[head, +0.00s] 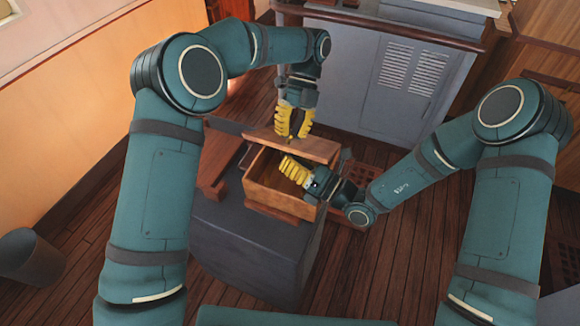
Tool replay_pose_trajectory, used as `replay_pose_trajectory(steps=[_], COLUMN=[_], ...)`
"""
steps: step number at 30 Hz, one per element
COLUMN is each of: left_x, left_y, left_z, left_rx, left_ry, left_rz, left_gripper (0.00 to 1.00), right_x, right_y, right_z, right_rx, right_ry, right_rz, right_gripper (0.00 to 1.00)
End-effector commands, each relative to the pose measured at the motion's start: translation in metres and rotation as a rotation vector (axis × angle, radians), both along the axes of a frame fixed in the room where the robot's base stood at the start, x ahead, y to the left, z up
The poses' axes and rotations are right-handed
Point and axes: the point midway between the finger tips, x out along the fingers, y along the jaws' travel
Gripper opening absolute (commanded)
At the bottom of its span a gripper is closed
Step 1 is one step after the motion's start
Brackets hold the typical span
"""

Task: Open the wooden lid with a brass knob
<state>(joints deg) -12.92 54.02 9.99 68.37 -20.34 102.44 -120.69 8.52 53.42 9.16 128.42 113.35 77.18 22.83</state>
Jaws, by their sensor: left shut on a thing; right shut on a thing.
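A wooden box (274,196) sits on a dark grey pedestal, its top open toward me. Its wooden lid (311,149) shows as a board raised and tilted along the box's far side. My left gripper (291,132) points down from above, its yellow fingers shut on the lid's upper edge. They hide that part of the lid, and I do not see the brass knob. My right gripper (288,166) reaches in from the right over the box opening, shut on the box. Its fingers hide the exact place of contact.
The dark grey pedestal (246,246) stands on a plank floor (390,262). A grey cabinet (352,82) with vents is behind the box. A dark bin (30,258) stands at the far left. A brown wooden piece (226,168) is left of the box.

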Motion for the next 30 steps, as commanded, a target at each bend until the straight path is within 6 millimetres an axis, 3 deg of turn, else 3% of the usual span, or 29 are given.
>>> replay_pose_trajectory(steps=[7,13,20,21,23,30], left_x=[0.000,0.000,-0.001,-0.002,-0.001,-0.001], left_y=[0.000,0.000,0.000,0.000,0.000,0.001], left_z=[0.000,-0.001,-0.003,-0.003,-0.003,-0.002], left_rx=[0.000,0.001,0.003,0.004,0.003,0.003], left_ry=[0.000,0.000,0.008,0.009,0.009,0.005], left_rz=[0.000,0.000,-0.002,-0.002,-0.001,-0.001], left_gripper=[0.00,0.00,0.00,0.33,0.54,0.54], right_x=[0.001,0.011,0.013,0.013,0.013,0.012], right_y=[-0.001,-0.004,-0.004,-0.004,-0.004,-0.004], right_z=[0.001,0.018,0.020,0.021,0.020,0.019], right_rx=[0.000,0.003,0.007,0.008,0.007,0.004], right_ry=[-0.001,-0.004,-0.011,-0.012,-0.011,-0.008], right_rz=[-0.001,-0.003,-0.006,-0.005,-0.006,-0.005], right_gripper=[0.00,0.00,0.00,0.00,0.00,0.00])
